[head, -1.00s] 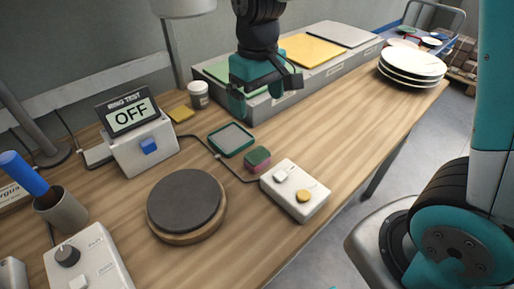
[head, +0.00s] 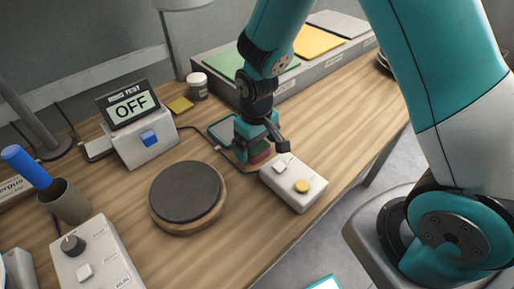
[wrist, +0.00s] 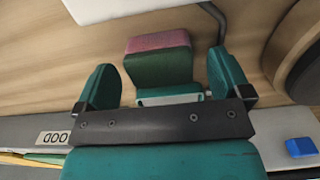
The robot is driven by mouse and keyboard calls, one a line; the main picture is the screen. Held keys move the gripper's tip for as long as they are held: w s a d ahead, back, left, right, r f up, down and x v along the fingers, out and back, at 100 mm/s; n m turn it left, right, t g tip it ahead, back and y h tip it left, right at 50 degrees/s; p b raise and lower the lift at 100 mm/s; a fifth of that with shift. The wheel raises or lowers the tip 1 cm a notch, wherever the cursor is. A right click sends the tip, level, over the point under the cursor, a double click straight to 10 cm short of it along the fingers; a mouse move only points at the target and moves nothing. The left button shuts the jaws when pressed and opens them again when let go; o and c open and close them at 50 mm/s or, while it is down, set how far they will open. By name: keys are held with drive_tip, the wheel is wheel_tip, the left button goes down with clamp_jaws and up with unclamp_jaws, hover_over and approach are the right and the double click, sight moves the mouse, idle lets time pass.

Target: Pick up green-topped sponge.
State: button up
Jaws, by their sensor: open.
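The green-topped sponge (wrist: 160,65) shows in the wrist view as a small block with a green part and a pink part. It lies between the two spread fingers of my gripper (wrist: 162,72), with a gap on each side. In the head view my gripper (head: 262,148) is low over the table and covers most of the sponge; only a reddish lower edge of the sponge (head: 261,158) shows under it. My gripper is open and holds nothing.
A white box with a yellow knob (head: 294,184) stands close to the sponge. A shallow green tray (head: 220,128) is just behind my gripper. A round dark pad (head: 187,192) and a display box reading OFF (head: 140,142) are to the left.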

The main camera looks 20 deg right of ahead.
sight(258, 146)
drive_tip(key=shift+f, duration=0.7)
drive_tip(key=c, duration=1)
drive_tip(key=shift+r, duration=0.15)
wheel_tip(258, 146, up, 20)
drive_tip(key=o, duration=0.3)
drive_tip(key=shift+c, duration=1.3)
drive_tip(key=shift+d, duration=0.1)
